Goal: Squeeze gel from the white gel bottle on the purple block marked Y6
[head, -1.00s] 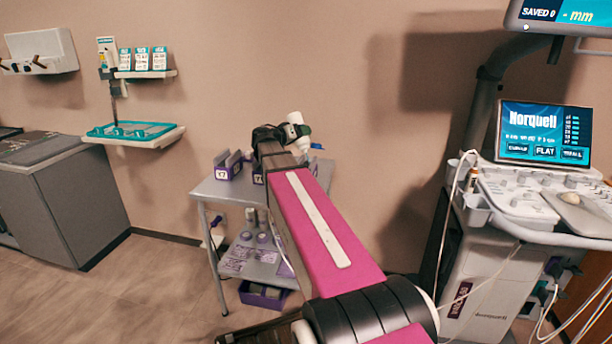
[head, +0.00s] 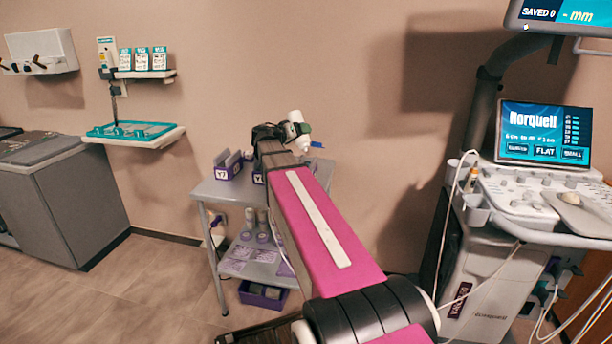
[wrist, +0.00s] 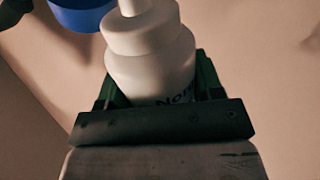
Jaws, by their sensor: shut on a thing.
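My gripper (head: 301,130) is shut on the white gel bottle (head: 296,117), above the far side of the grey cart. In the wrist view the gel bottle (wrist: 150,55) fills the middle, its stepped neck toward the top, with part of a dark label showing between the dark green jaws. The purple block marked Y6 (head: 258,179) is mostly hidden behind my arm on the cart top; only a sliver with part of its label shows. A purple block marked Y7 (head: 227,168) stands to its left.
A blue thing (wrist: 80,14) shows beside the bottle in the wrist view. An ultrasound machine (head: 530,190) stands at the right.

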